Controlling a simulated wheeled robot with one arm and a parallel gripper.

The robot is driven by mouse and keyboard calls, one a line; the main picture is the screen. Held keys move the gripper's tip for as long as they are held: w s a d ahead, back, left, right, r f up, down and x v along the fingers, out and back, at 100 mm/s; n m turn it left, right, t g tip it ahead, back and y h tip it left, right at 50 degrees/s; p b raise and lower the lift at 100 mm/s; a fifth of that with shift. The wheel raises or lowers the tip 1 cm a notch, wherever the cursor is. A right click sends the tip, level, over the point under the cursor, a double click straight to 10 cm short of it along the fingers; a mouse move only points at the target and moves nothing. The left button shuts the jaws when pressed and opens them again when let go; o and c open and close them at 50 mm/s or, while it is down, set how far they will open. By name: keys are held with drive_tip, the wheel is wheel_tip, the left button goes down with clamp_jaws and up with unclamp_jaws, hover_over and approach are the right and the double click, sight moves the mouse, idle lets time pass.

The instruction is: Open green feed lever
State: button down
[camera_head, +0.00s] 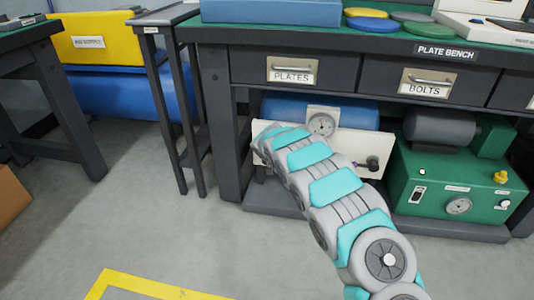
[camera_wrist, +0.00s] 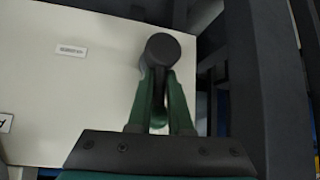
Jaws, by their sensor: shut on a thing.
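In the wrist view my gripper (camera_wrist: 161,88) has its two green fingers close together against the cream panel (camera_wrist: 60,95). They are shut on the feed lever, whose dark round end (camera_wrist: 163,47) shows just beyond the fingertips. The rest of the lever is mostly hidden between the fingers, and its green colour cannot be told apart from them. In the head view the cream panel (camera_head: 352,147) stands under the bench with a round gauge (camera_head: 321,124) on it. My arm covers the panel's left part, so the gripper and lever are hidden there.
A dark bench leg (camera_wrist: 265,90) stands close right of the gripper. The plate bench's drawers (camera_head: 291,71) overhang the panel. A green machine (camera_head: 440,185) sits to the panel's right. The grey floor in front is clear, with yellow tape (camera_head: 150,284).

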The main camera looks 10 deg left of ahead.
drive_tip(key=shift+s+f, duration=0.4)
drive_tip(key=shift+f, duration=0.4)
drive_tip(key=c, duration=1)
unclamp_jaws()
drive_tip(key=shift+o, duration=0.8)
drive_tip(key=shift+s+r, duration=0.1)
drive_tip(key=shift+s, duration=0.05)
drive_tip(key=w+a+r+v, duration=0.1)
drive_tip(key=v, duration=0.7)
drive_tip(key=shift+d+p, duration=0.45)
drive_tip(key=shift+d, duration=0.05)
